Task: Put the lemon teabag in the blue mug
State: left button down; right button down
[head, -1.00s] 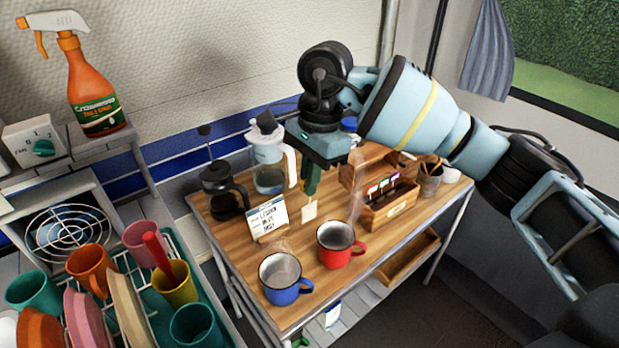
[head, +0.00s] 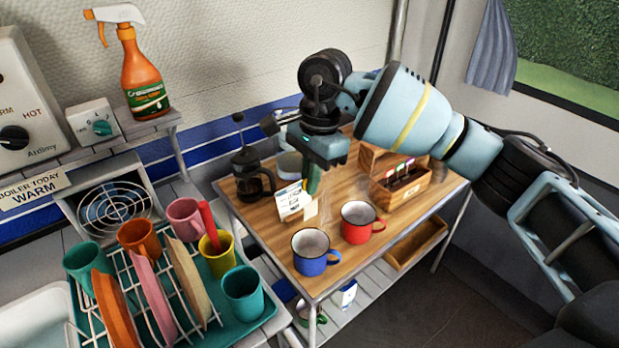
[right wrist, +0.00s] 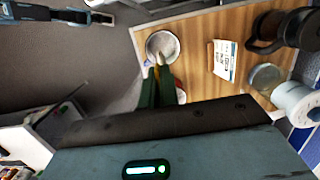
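My right gripper (head: 313,190) is over the wooden table, its green fingers pointing down and shut on a pale teabag (head: 310,209). The bag hangs at the fingertips; its flavour cannot be read. The blue mug (head: 312,262) stands upright at the table's near edge, below and apart from the bag in the head view. In the right wrist view a round mug opening, likely the blue mug's (right wrist: 162,42), lies beyond the fingertips (right wrist: 158,72). My left gripper is not in view.
A red mug (head: 357,232) stands right of the blue one. A small sign (head: 291,203), a French press (head: 249,180) and a wooden teabag box (head: 402,190) are on the table. A dish rack (head: 150,290) with cups and plates is at the left.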

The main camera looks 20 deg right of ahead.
aim_at(315, 201)
jog(key=shift+d+f, duration=0.1)
